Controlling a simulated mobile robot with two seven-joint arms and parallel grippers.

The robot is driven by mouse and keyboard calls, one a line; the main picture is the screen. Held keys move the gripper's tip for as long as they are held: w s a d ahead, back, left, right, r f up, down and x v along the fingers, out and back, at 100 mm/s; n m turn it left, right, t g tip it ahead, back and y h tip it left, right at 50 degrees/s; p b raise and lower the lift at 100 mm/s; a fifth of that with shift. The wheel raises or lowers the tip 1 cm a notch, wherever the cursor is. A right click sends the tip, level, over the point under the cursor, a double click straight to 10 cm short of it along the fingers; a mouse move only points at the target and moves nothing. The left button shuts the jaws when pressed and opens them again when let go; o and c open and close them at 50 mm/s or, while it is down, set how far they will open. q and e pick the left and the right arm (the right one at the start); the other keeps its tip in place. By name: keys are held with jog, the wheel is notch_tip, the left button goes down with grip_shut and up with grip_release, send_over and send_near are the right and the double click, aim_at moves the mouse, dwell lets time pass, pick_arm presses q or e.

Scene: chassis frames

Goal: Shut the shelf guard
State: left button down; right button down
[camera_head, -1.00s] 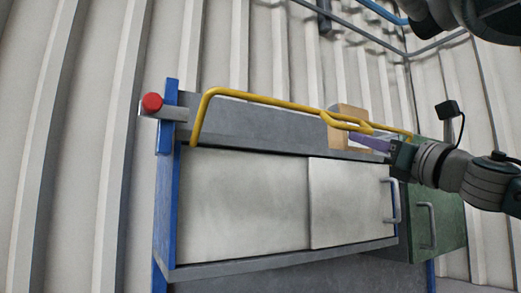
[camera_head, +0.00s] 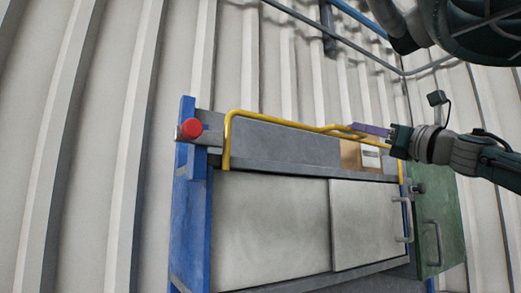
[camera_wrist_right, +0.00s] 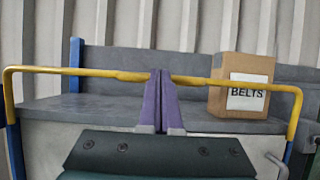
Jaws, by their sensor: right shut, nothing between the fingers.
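The shelf guard is a yellow bar (camera_head: 285,121) with bent-down ends, running along the front of the grey shelf top (camera_head: 270,140). It also shows across the wrist view (camera_wrist_right: 60,71). My right gripper (camera_head: 366,131) is at the bar's right part, its purple fingers closed together. In the right wrist view the closed fingertips (camera_wrist_right: 160,76) overlap the bar's thicker middle stretch. Nothing is between them, and whether they touch the bar I cannot tell. My left gripper is not in view.
A cardboard box (camera_wrist_right: 241,68) labelled BELTS stands on the shelf behind the bar, right of the fingers. A red knob (camera_head: 191,128) is at the left blue post. Below are pale sliding doors (camera_head: 270,225) and a green panel (camera_head: 441,225) with a handle.

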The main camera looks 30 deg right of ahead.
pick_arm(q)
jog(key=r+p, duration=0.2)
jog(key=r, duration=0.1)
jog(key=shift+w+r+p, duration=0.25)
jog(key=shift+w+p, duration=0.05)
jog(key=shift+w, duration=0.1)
pick_arm(e)
jog(key=shift+w+a+r+g, duration=0.1)
jog(key=shift+w+r+g, duration=0.5)
jog(key=shift+w+g, duration=0.25)
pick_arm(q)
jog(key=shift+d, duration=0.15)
pick_arm(e)
jog(key=shift+w+f, duration=0.1)
